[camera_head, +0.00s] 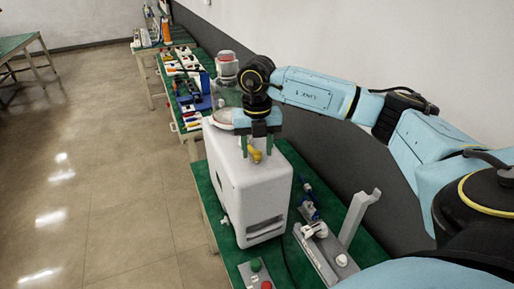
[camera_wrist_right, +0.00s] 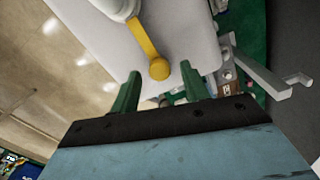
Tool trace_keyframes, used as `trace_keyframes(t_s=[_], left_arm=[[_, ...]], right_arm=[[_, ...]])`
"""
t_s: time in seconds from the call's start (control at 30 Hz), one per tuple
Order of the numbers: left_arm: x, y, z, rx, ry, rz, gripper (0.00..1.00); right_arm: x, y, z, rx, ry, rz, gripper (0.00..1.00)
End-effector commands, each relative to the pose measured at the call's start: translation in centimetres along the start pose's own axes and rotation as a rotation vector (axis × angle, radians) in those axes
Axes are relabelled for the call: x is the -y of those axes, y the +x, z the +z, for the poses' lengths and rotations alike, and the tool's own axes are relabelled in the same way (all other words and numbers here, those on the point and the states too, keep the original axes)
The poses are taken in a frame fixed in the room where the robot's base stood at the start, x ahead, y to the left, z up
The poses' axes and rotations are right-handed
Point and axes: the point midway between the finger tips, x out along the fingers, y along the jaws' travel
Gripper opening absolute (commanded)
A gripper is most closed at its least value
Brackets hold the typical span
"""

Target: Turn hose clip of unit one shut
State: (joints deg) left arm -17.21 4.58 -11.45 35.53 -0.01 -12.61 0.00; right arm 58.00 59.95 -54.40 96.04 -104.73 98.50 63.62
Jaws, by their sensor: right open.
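The white canister unit (camera_head: 246,196) stands on a green-topped bench; it also fills the upper middle of the right wrist view (camera_wrist_right: 185,35). A yellow lever with a round end, which looks like the hose clip (camera_wrist_right: 147,42), sits on its top beside a white fitting (camera_wrist_right: 112,6). In the head view the yellow clip (camera_head: 255,155) shows just under my right gripper (camera_head: 257,151). My right gripper (camera_wrist_right: 160,70) is open, its green fingers on either side of the lever's round end in the picture. I cannot tell whether they touch it. My left gripper is not in view.
A clear container with a red-and-grey top (camera_head: 227,70) stands behind the unit. A grey bracket with white knobs (camera_head: 322,250) lies right of it, near a blue fitting (camera_head: 310,200). Red and green buttons (camera_head: 260,275) are in front.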

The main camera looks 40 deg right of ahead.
Motion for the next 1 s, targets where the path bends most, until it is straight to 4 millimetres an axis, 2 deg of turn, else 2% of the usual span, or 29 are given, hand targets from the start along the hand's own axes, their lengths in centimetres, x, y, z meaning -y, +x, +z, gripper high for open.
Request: trace_keyframes(t_s=[0.17, 0.4, 0.6, 0.77, 1.0], left_arm=[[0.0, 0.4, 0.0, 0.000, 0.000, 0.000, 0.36], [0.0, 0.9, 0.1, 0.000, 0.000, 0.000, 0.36], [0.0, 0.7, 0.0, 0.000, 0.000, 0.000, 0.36], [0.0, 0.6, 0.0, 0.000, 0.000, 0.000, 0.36], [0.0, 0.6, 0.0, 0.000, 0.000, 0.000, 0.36]], right_arm=[[-0.1, -3.0, 0.1, 0.005, -0.001, 0.004, 0.45], [-0.1, -8.6, 0.1, 0.005, 0.000, 0.005, 0.45], [0.0, -11.9, 0.0, 0.003, 0.001, 0.002, 0.45], [0.0, -12.9, 0.0, 0.002, 0.001, 0.001, 0.45], [0.0, -12.9, 0.0, 0.001, 0.001, 0.000, 0.45]])
